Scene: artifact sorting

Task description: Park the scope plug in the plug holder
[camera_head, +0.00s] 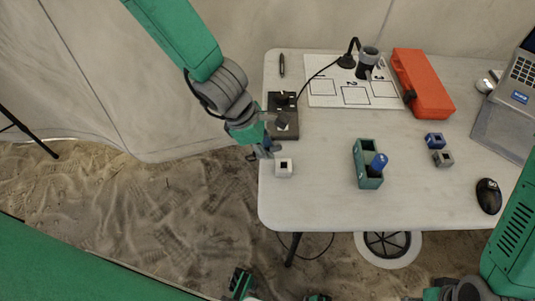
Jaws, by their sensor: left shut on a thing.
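My left gripper (271,151) is at the left edge of the table, just behind and left of a small white block with a dark square hole (284,168), which looks like the plug holder. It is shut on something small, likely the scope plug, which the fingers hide. The scope (369,57) stands at the back on a dark base, with a black cable (318,75) running to a dark box (284,125) beside my left gripper. My right gripper is barely in view at the bottom edge, and its fingers are not clear.
A teal bin (361,151) holding a blue piece (378,162) stands mid-table. The table between white block and bin is clear.

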